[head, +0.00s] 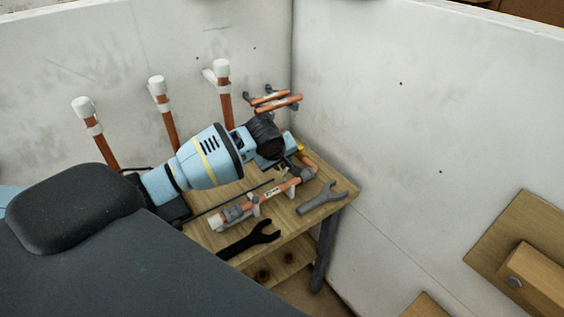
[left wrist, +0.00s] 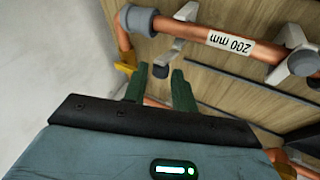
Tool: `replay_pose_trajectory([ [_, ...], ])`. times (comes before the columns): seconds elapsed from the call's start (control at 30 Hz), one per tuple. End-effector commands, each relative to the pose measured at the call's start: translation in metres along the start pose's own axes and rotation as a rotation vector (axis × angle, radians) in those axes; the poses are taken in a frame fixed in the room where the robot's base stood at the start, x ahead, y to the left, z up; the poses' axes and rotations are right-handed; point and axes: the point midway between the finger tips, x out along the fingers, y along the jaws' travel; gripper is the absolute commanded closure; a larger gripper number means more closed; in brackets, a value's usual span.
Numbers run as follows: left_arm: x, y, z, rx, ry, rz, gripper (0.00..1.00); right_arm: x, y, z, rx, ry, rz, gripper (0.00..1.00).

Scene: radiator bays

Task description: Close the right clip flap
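A copper pipe run with a "200 mm" label (head: 272,191) lies on a small wooden bench (head: 335,196). Its right clip (head: 291,187) is pale, beside the grey elbow. In the left wrist view, turned round, this clip (left wrist: 174,54) is on the left near the elbow (left wrist: 138,20), with a pale flap (left wrist: 187,12) sticking out past the pipe. The other clip (left wrist: 297,58) is at the right. My left gripper (left wrist: 159,72) has its green fingers apart, close to the clip's dark end; contact cannot be told. In the head view its fingers are mostly hidden. My right gripper is out of view.
Three white-capped copper pipes (head: 163,105) stand along the left wall. Two short copper pieces (head: 275,101) are on the corner wall. Wooden blocks (head: 530,270) are at the lower right.

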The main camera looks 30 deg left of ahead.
Motion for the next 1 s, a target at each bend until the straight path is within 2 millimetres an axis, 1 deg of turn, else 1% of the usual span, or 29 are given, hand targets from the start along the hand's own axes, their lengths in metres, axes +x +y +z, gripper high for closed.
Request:
replay_pose_trajectory([
  [0.03, 0.0, 0.0, 0.0, 0.0, 0.0, 0.0, 0.8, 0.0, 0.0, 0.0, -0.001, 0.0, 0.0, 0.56],
  [0.1, 0.0, 0.0, 0.0, 0.0, 0.0, 0.0, 0.89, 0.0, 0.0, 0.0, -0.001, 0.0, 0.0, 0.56],
  [0.2, 0.0, 0.0, 0.0, 0.0, 0.0, 0.0, 1.0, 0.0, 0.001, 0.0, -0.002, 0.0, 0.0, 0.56],
  [0.57, 0.0, 0.0, 0.004, 0.022, 0.042, -0.007, 1.0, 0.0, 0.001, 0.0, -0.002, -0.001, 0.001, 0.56],
  [0.77, -0.001, 0.001, 0.013, 0.07, 0.133, -0.015, 1.0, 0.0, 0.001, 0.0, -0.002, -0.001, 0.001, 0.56],
  [1.0, 0.0, 0.001, 0.026, 0.149, 0.291, -0.032, 1.0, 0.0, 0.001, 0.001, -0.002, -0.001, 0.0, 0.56],
])
